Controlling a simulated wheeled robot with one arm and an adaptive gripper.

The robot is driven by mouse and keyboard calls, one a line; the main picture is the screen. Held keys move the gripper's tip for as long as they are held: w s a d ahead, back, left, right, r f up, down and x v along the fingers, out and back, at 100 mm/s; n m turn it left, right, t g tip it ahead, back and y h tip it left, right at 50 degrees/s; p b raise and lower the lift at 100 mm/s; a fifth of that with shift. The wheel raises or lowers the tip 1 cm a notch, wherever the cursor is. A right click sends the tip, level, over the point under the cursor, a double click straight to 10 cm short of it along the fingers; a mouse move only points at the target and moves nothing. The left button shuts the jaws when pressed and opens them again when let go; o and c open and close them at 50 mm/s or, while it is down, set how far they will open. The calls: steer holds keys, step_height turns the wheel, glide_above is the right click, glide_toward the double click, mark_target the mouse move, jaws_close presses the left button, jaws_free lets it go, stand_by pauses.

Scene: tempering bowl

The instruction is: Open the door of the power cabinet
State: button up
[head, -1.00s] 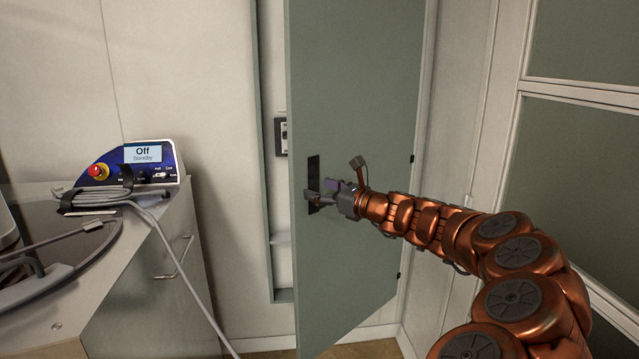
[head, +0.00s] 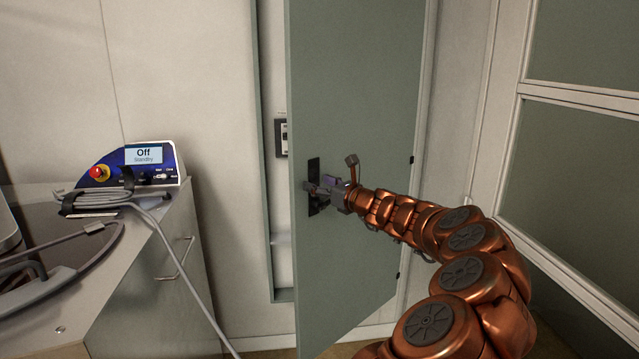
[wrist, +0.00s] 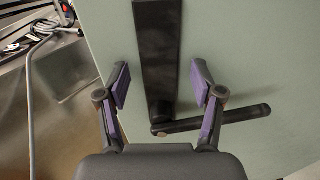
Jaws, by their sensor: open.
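The grey-green power cabinet door (head: 365,100) stands partly open, with a gap along its left edge showing the cabinet inside. Its black handle plate (head: 313,165) is near that left edge. In the wrist view, the plate (wrist: 157,45) runs up the door and a dark lever (wrist: 235,114) sticks out to the right from its lower end. My gripper (head: 320,190) is at the handle. In the wrist view, its purple-padded fingers (wrist: 160,82) are open, one on each side of the plate. Nothing is held between them. Whether a finger touches the lever I cannot tell.
A small switch unit (head: 281,137) shows in the door gap. A wall with dark panels (head: 580,170) stands close on the right.

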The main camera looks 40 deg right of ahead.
steer(key=shift+w, duration=0.15)
jaws_close()
stand_by(0.6)
